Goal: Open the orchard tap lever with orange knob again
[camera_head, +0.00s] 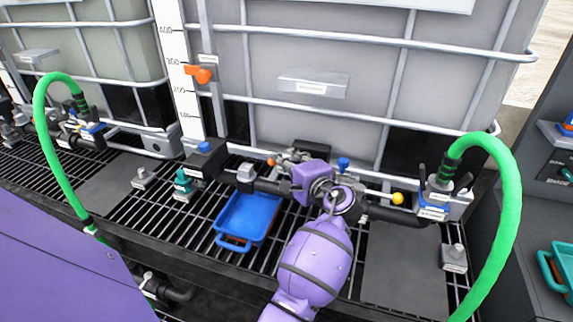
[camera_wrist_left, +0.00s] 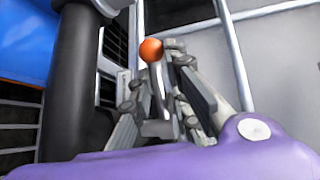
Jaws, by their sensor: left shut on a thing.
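The tap lever's orange knob (camera_head: 271,161) shows in the head view just left of my left gripper (camera_head: 287,157), on the black pipe manifold in front of the tank. In the left wrist view the orange knob (camera_wrist_left: 151,49) stands at the tip of a grey lever (camera_wrist_left: 160,85). The fingers of my left gripper (camera_wrist_left: 160,66) are closed around this lever, with the knob sticking out beside the fingertips. My purple wrist hides much of the valve body. The lever's label cannot be read. My right gripper is in neither view.
A blue tray (camera_head: 219,222) lies on the grating below the pipe. A blue knob (camera_head: 343,163) and a yellow knob (camera_head: 397,198) stand right of the gripper. A green hose (camera_head: 506,190) arches at the right. The caged tank (camera_head: 330,60) closes off the back.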

